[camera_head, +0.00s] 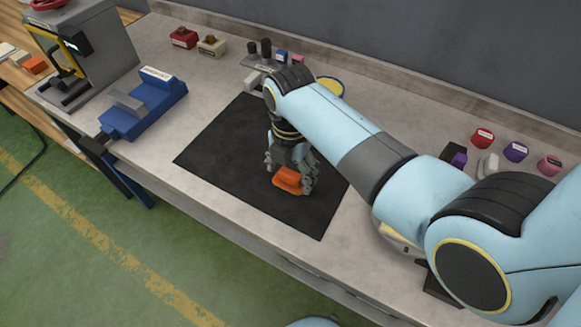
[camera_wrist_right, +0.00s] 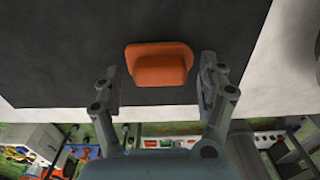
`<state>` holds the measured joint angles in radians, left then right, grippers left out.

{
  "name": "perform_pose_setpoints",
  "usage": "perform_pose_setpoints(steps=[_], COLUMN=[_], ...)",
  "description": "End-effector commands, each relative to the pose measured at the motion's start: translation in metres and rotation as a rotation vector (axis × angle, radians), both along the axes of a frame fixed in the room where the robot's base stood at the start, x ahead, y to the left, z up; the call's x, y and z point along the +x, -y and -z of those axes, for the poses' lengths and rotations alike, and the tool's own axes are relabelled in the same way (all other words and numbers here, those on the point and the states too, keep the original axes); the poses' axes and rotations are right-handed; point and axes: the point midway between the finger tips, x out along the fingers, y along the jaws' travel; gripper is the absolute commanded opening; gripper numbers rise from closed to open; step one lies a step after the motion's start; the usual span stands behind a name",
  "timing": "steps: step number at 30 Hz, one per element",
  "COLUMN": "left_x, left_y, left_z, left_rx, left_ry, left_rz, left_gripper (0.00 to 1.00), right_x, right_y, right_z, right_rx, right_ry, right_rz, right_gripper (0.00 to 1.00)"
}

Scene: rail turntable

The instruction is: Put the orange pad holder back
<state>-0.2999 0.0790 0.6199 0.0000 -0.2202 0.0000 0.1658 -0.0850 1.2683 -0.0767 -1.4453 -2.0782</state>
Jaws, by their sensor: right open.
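The orange pad holder (camera_head: 289,180) rests on the black mat (camera_head: 225,150) on the workbench. In the right wrist view the orange pad holder (camera_wrist_right: 160,65) lies ahead of the fingertips, with its flat flange toward the far side. My right gripper (camera_head: 290,172) is over it, pointing down, with its fingers either side of it. In the wrist view my right gripper (camera_wrist_right: 160,88) is open, with clear gaps between the fingers and the holder. My left gripper is out of view.
A blue vise (camera_head: 145,108) stands on the left of the bench, beside a grey machine (camera_head: 85,50). Red and beige blocks (camera_head: 198,42) sit at the back. Several coloured pieces (camera_head: 515,151) stand at the right. The mat's left part is clear.

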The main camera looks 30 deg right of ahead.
Motion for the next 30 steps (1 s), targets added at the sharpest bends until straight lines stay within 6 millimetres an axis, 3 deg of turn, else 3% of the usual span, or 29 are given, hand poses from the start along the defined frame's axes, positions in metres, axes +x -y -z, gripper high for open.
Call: perform_pose_setpoints(steps=[5,18,24,30], left_x=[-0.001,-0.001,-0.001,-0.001], left_y=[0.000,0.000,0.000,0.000], left_z=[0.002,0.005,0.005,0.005], left_rx=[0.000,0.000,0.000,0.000], left_ry=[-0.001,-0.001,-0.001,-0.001], left_rz=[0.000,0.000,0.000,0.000], left_gripper=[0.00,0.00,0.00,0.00], right_x=[0.001,0.002,0.001,0.001], right_y=[0.000,0.000,0.001,0.001], right_z=[-0.013,-0.104,-0.121,-0.123], right_rx=[0.000,0.001,0.001,0.000], right_ry=[0.004,0.004,0.001,0.000], right_rz=[0.000,0.000,0.000,0.000], right_gripper=[0.75,0.75,0.75,0.75])
